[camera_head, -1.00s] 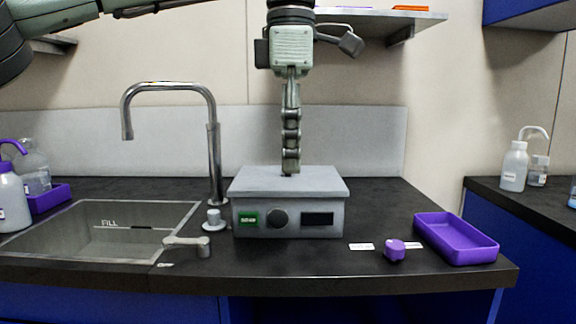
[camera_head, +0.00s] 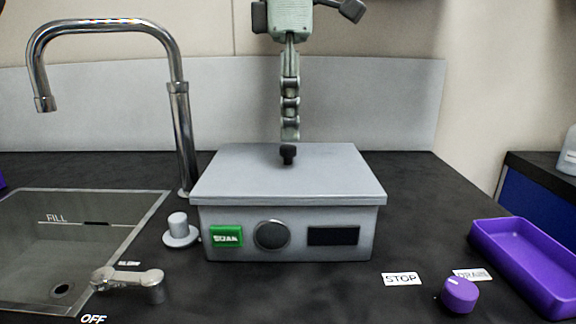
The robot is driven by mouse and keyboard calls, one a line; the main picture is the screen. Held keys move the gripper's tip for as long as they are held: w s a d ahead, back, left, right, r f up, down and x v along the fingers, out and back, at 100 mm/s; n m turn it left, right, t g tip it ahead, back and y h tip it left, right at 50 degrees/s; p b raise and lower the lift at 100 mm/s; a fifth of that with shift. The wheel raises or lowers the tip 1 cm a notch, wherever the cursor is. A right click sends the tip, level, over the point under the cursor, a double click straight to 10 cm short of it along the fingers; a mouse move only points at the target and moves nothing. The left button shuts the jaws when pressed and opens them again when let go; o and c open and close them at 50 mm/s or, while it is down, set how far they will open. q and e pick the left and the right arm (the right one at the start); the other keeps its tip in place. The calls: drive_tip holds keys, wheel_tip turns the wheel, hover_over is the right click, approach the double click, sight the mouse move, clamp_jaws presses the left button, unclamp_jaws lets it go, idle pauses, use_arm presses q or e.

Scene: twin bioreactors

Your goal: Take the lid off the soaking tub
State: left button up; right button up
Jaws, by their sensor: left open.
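The soaking tub (camera_head: 290,239) is a grey box on the black counter, with a green SOAK label, a round dark button and a dark display on its front. Its flat grey lid (camera_head: 240,178) lies level on top and covers the inside. A small black knob (camera_head: 288,155) stands at the lid's middle. My left gripper (camera_head: 290,136) points straight down just above and behind the knob in the picture, seen edge-on, with its jaws open. It holds nothing that I can see. My right gripper is out of view.
Left are a sink (camera_head: 60,240), a tall curved faucet (camera_head: 180,130), a metal lever (camera_head: 130,281) and a white knob (camera_head: 179,230). Right are a purple dial (camera_head: 459,294) beside a STOP label (camera_head: 401,279) and a purple tray (camera_head: 530,265).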

sight(288, 147)
use_arm(q)
wheel_tip(288, 147, down, 4)
drive_tip(key=shift+a+f, duration=0.1)
drive_tip(key=shift+c, duration=0.5)
clamp_jaws()
